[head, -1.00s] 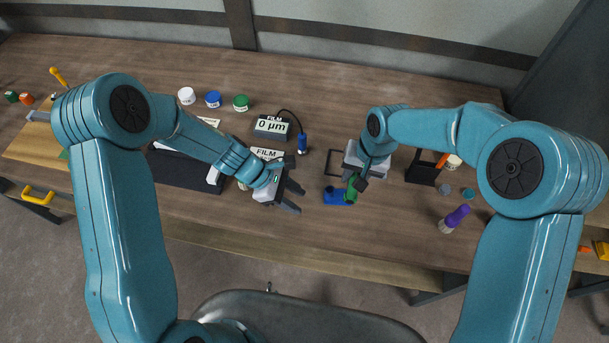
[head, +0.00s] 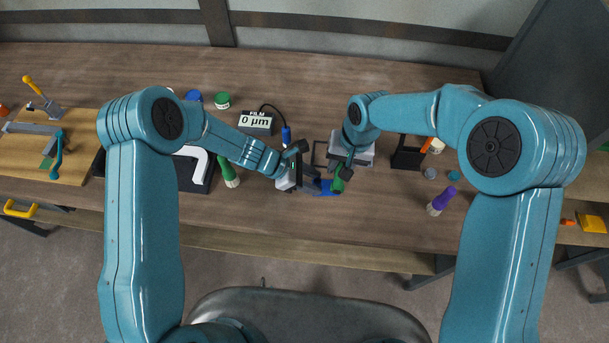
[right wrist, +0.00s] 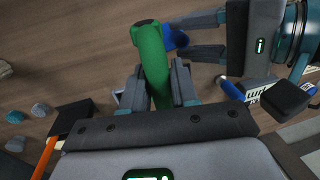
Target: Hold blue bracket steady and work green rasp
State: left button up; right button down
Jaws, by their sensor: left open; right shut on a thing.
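The green rasp (head: 337,185) is held in my right gripper (head: 343,170), which is shut on it. In the right wrist view the rasp's green handle (right wrist: 152,60) runs between the two fingers. The blue bracket (head: 327,188) lies on the table beside the rasp and is partly hidden by my left gripper (head: 318,181). That gripper is open, coming from the left with its fingers at the bracket. In the right wrist view the bracket (right wrist: 176,40) shows between the left fingers; I cannot tell whether they touch it.
A gauge reading 0 µm (head: 255,122) and a blue probe (head: 286,135) stand behind my left gripper. A green-handled tool (head: 229,172) stands to its left, a purple-handled one (head: 441,200) to the right. A black holder (head: 408,153) stands right of my right gripper. The front table edge is near.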

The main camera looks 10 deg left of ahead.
pick_arm(q)
jog(key=shift+w+f, duration=0.1)
jog(key=shift+f, duration=0.05)
jog(key=c, duration=0.6)
grip_shut()
dwell(0.4)
jog(key=o, duration=0.7)
grip_release()
jog(key=shift+o, duration=0.2)
grip_shut()
